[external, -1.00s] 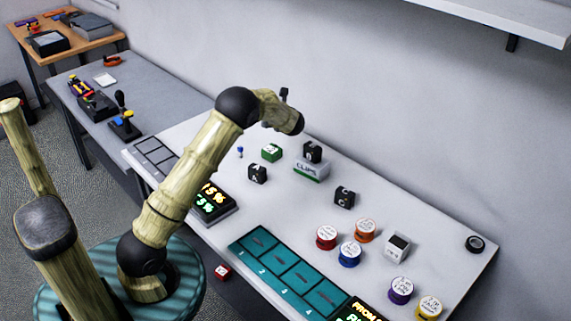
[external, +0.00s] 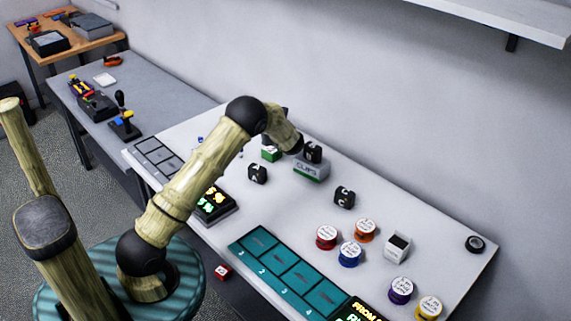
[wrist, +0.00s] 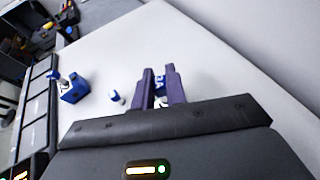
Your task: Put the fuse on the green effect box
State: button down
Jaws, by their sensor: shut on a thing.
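The green effect box (external: 270,153) sits on the white bench near the wall, below and partly behind my wrist in the external view. It does not show in the wrist view. My gripper (wrist: 160,72) is shut on a small blue and white piece (wrist: 160,84), apparently the fuse, mostly hidden between the dark fingers. In the external view my gripper is largely hidden by the wrist, close to the green box. I cannot tell whether the held piece touches the box.
Black clips (external: 257,174) and a grey clips box (external: 311,170) stand close by. A small blue and white piece (wrist: 117,97) and a blue box (wrist: 72,88) lie to the left. Coloured spools (external: 349,254) stand at the right. Bench between is clear.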

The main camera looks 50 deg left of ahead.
jog(key=shift+f, duration=1.6)
jog(key=shift+f, duration=0.2)
jog(key=c, duration=1.4)
grip_release()
jog(key=shift+c, duration=0.2)
jog(key=shift+r, duration=0.1)
jog(key=shift+r, duration=0.1)
jog(key=b+v, duration=0.1)
jog(key=v, duration=1.1)
jog(key=shift+r, duration=0.1)
